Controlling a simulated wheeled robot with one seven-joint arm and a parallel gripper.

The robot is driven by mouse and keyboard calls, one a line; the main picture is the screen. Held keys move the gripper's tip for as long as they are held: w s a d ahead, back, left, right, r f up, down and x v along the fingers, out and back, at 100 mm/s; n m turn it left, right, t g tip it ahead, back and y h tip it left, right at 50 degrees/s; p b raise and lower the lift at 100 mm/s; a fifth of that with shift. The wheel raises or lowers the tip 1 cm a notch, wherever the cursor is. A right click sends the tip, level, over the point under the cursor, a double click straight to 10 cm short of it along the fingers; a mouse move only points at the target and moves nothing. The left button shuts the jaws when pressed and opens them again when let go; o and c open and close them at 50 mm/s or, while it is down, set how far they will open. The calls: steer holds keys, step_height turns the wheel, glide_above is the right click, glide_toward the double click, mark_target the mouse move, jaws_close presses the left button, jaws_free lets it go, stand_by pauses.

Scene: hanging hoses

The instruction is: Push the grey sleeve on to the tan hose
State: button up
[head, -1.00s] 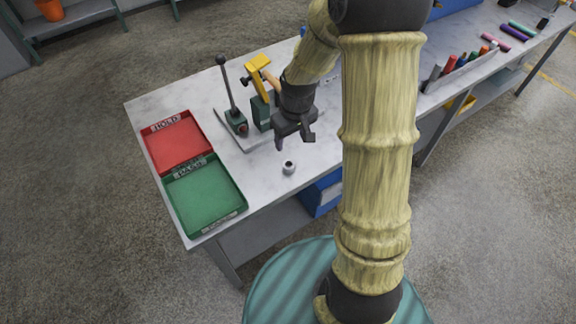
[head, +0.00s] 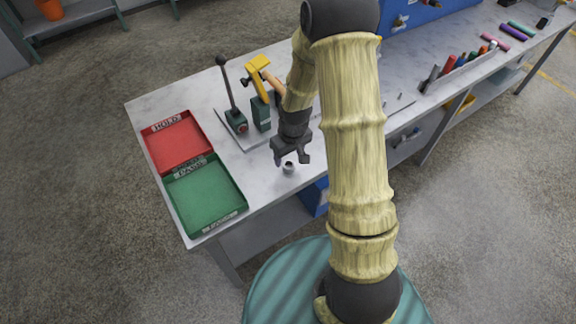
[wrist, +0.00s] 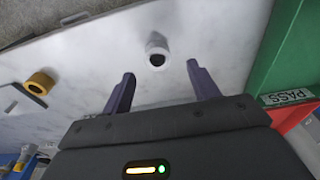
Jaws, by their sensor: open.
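The grey sleeve (head: 288,167) is a small ring standing on the white bench top, its dark bore facing up. In the wrist view the sleeve (wrist: 157,52) lies beyond and between my fingertips, apart from both. My gripper (head: 292,161) is open and empty, low over the bench just behind the sleeve; its purple-grey fingers also show in the wrist view (wrist: 161,75). The tan hose (head: 273,83) sticks out by the yellow clamp (head: 258,64) of the green fixture. Part of the hose is hidden behind my arm.
A lever (head: 228,88) with a black knob stands left of the clamp. A red tray (head: 150,152) and a green tray (head: 238,207) lie at the bench's left end. A rack of coloured pieces (head: 462,69) lies to the right.

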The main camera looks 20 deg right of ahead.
mark_target(289, 163)
steer(key=shift+w+d+f+p, duration=0.1)
steer(key=shift+f+p, duration=0.1)
steer(key=shift+f, duration=0.65)
steer(key=shift+w+a+f+p, duration=0.1)
steer(key=shift+f+p, duration=0.1)
steer(key=shift+f, duration=0.7)
steer(key=shift+w+d+f+p, duration=0.1)
steer(key=shift+f+p, duration=0.1)
steer(key=shift+f, duration=0.65)
steer(key=shift+s, duration=0.1)
steer(key=c, duration=1.1)
